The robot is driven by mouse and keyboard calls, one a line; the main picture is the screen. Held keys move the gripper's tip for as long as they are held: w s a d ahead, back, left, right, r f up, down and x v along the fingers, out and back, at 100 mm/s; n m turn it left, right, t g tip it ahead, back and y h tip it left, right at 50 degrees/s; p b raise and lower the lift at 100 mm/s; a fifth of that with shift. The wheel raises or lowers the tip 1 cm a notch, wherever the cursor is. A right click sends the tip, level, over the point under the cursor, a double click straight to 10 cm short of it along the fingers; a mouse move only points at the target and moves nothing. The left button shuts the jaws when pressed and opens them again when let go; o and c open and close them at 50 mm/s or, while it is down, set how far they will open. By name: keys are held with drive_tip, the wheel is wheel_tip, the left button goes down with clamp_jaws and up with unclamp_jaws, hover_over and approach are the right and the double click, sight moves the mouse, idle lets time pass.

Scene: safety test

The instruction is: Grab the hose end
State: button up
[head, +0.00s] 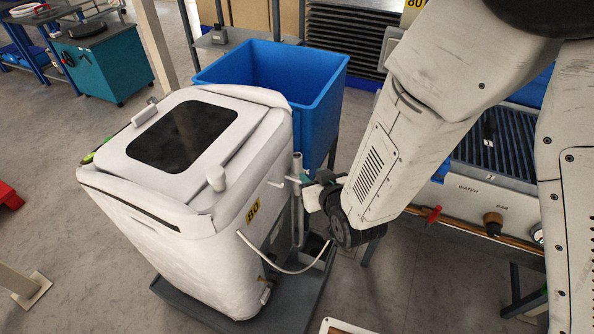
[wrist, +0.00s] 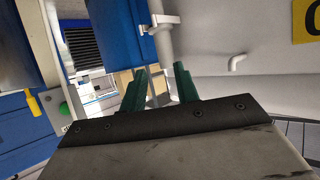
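A thin white hose (head: 290,271) curves low beside the big white wrapped unit (head: 165,240). One end of it (head: 239,234) meets the unit's side, and the other (head: 329,242) rises near the foot of my arm's end. Which end is loose I cannot tell. My gripper (head: 302,180) is beside the unit's right side, at an upright pale pipe (head: 298,215), well above the hose. In the wrist view my gripper (wrist: 160,80) has its teal fingers apart. The pipe (wrist: 162,45) shows beyond and between them; contact is unclear. The hose is not clear there.
A blue bin (head: 270,65) stands behind the unit. A grey tray (head: 295,305) lies under the unit. A bench with a red valve (head: 431,214) and a brown knob (head: 493,220) is at right. A white elbow spout (wrist: 237,63) sticks out right of my fingers. Floor (head: 410,285) is open at front right.

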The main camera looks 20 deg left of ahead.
sight(299, 166)
drive_tip(key=x, duration=0.8)
drive_tip(key=shift+s+a, duration=0.25)
drive_tip(key=shift+a, duration=0.1)
drive_tip(key=c, duration=0.6)
